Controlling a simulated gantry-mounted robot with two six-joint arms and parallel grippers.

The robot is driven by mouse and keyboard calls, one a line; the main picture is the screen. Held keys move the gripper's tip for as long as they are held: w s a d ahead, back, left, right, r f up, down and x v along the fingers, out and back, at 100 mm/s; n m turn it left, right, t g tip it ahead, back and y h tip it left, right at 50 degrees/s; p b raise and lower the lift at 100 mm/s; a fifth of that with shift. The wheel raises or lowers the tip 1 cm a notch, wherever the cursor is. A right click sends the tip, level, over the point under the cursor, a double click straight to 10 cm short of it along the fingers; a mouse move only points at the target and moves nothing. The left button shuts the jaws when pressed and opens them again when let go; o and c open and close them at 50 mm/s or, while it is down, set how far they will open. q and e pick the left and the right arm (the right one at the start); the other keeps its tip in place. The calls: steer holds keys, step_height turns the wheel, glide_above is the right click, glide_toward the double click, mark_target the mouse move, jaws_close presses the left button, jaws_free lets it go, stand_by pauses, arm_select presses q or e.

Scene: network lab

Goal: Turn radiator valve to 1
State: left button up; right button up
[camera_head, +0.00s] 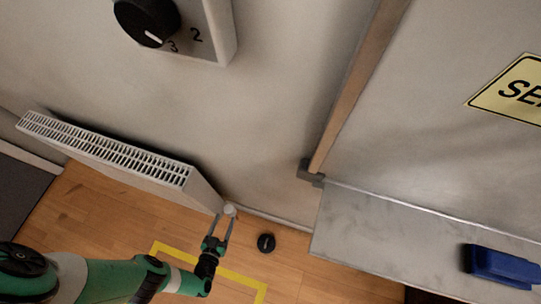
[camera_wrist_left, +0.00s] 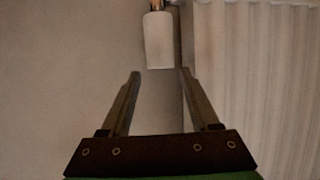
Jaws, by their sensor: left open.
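The radiator (camera_head: 105,155) is white with a slotted top grille and stands low against the wall. Its valve (camera_head: 230,209) is a small white knob at the radiator's right end; it also shows as a white cylinder in the left wrist view (camera_wrist_left: 158,42). No numbers can be read on it. My left gripper (camera_head: 223,225) is open, with its fingertips close to the valve in the head view. In the left wrist view the gripper (camera_wrist_left: 160,74) has nothing between its fingers, and the valve lies just beyond the tips. My right gripper is not in view.
A wall plate (camera_head: 212,30) bears a black dial (camera_head: 147,20) with numbers 2 and 3. A black round object (camera_head: 266,243) lies on the wooden floor near my left gripper. A grey bench (camera_head: 370,225) holding a blue object (camera_head: 503,267) is at right. Yellow tape (camera_head: 240,278) marks the floor.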

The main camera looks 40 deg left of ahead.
arm_select(q)
steer(key=d+p+v, duration=0.1)
steer(key=p+v, duration=0.1)
steer(key=v, duration=0.4)
steer(key=w+d+m+h, duration=0.2)
steer(key=w+d+h, duration=0.1)
steer(key=d, duration=0.5)
steer(key=w+d+f+m+g+h+p, duration=0.1)
steer(key=w+d+m+h, duration=0.2)
steer(key=d, duration=0.5)
steer(key=w+d+m+g+h+p, duration=0.1)
steer(key=w+d+m+h, duration=0.1)
steer(key=d, duration=0.6)
steer(key=shift+w+d+f+m+h, duration=0.2)
steer(key=shift+w+m+h, duration=0.35)
steer(key=shift+h, duration=0.85)
steer(key=shift+w+a, duration=0.1)
